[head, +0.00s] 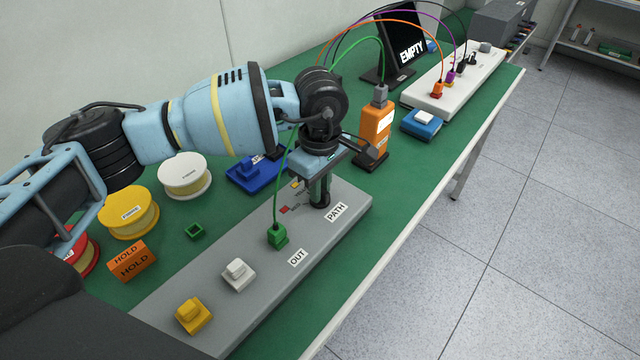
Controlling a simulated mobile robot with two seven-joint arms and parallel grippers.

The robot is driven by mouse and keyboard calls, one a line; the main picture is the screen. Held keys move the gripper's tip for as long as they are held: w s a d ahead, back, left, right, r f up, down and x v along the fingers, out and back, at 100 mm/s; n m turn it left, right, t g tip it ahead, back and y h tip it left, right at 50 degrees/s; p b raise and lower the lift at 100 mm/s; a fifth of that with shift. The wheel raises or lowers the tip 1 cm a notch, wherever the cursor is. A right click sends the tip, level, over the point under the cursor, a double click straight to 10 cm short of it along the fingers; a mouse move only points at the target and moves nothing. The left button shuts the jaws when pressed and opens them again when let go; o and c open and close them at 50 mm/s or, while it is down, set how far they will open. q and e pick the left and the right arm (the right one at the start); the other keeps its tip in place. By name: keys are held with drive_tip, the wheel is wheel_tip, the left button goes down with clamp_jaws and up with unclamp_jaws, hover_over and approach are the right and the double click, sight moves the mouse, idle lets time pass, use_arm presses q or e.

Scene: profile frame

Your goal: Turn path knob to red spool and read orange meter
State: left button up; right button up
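My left gripper (320,192) points down at the black path knob (320,203) beside the PATH label on the grey panel (345,222). Its fingers reach the knob and hide much of it; whether they press on it I cannot tell. Small red and yellow marks lie left of the knob. The orange meter (377,130) stands upright on a black base behind the panel, with a white label too small to read and a green lead in its top. The red spool (88,262) is at the far left, partly hidden by my arm. My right gripper is out of view.
Yellow (128,215) and white (184,176) spools stand left, near an orange HOLD block (132,262). A green plug (277,236) with a lead, and white and yellow buttons, sit on the panel. The table's front edge is right.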

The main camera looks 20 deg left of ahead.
use_arm(q)
clamp_jaws()
drive_tip(key=shift+n, duration=0.3)
drive_tip(key=n+p, duration=0.2)
drive_tip(key=n, duration=0.2)
drive_tip(key=shift+r, duration=0.2)
drive_tip(key=n+p, duration=0.2)
drive_tip(key=n, duration=0.2)
drive_tip(key=shift+f+n+p, duration=0.1)
drive_tip(key=shift+n+p, duration=0.4)
drive_tip(key=shift+n, duration=0.6)
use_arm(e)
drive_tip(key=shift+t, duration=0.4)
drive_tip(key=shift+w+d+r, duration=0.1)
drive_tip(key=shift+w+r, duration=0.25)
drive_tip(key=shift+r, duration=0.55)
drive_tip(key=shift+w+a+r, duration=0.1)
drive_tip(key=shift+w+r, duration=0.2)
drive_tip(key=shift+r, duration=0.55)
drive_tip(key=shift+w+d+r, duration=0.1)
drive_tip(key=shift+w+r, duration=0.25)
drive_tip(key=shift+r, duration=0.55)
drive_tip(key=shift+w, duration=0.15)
